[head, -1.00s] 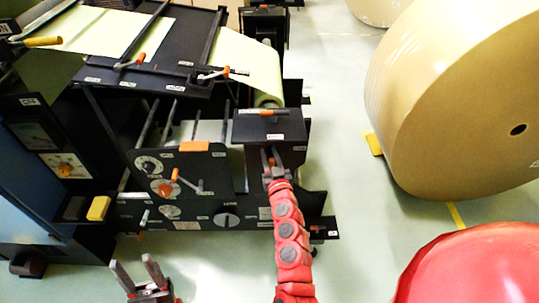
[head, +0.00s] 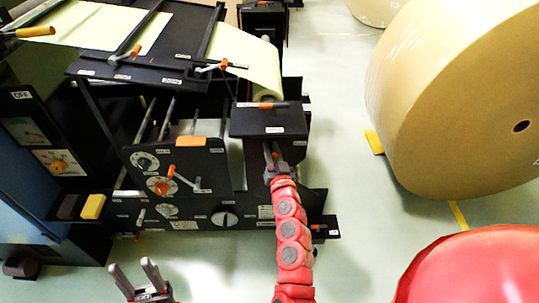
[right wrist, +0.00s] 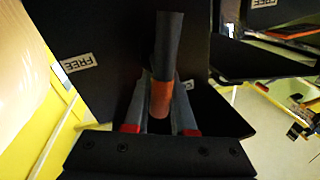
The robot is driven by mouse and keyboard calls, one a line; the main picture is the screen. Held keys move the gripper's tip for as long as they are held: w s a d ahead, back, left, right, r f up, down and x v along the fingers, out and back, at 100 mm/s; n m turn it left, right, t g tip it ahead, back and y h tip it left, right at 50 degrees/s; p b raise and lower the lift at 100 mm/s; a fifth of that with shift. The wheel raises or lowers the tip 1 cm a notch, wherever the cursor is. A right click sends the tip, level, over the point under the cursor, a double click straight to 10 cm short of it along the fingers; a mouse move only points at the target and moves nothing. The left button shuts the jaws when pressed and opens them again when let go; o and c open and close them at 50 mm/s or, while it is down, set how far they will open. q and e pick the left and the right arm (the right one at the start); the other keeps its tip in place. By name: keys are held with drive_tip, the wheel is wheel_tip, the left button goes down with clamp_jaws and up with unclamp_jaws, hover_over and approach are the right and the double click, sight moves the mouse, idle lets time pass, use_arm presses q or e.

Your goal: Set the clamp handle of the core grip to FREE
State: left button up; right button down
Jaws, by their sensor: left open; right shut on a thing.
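My right gripper (head: 272,152) is at the front of a black box (head: 268,121) on the machine. In the right wrist view, its fingers are shut on a handle (right wrist: 166,45) with a dark grey bar and an orange band. The handle stands roughly upright in that picture, before a black plate (right wrist: 110,35). A white FREE label (right wrist: 79,62) is on the plate, left of the handle. Another FREE label (right wrist: 263,3) shows at the top edge. My left gripper (head: 137,270) is open and empty at the bottom left.
An orange and black lever (head: 265,105) lies on the box top. A black panel with dials (head: 170,165) stands left of my right gripper. A large kraft roll (head: 455,105) stands at the right, with a red rounded thing (head: 475,265) below it. Pale floor (head: 345,160) lies between.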

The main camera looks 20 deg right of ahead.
drive_tip(key=m+h+b, duration=0.1)
drive_tip(key=m+b, duration=0.2)
drive_tip(key=m, duration=0.1)
drive_tip(key=d+f+m+h+b, duration=0.1)
drive_tip(key=m+b, duration=0.3)
drive_tip(key=d+f+m+t+h+b, duration=0.1)
drive_tip(key=m+b, duration=0.2)
drive_tip(key=m, duration=0.2)
drive_tip(key=shift+s+d, duration=0.25)
drive_tip(key=shift+s, duration=0.1)
drive_tip(key=shift+f+m+h+b, duration=0.2)
drive_tip(key=shift+m+b, duration=0.35)
drive_tip(key=shift+m, duration=0.4)
drive_tip(key=shift+f+m+h+b, duration=0.1)
drive_tip(key=shift+m+h+b, duration=0.3)
drive_tip(key=shift+m, duration=0.55)
drive_tip(key=shift+d, duration=0.1)
drive_tip(key=c, duration=0.8)
unclamp_jaws()
drive_tip(key=shift+o, duration=0.2)
drive_tip(key=shift+s, duration=0.15)
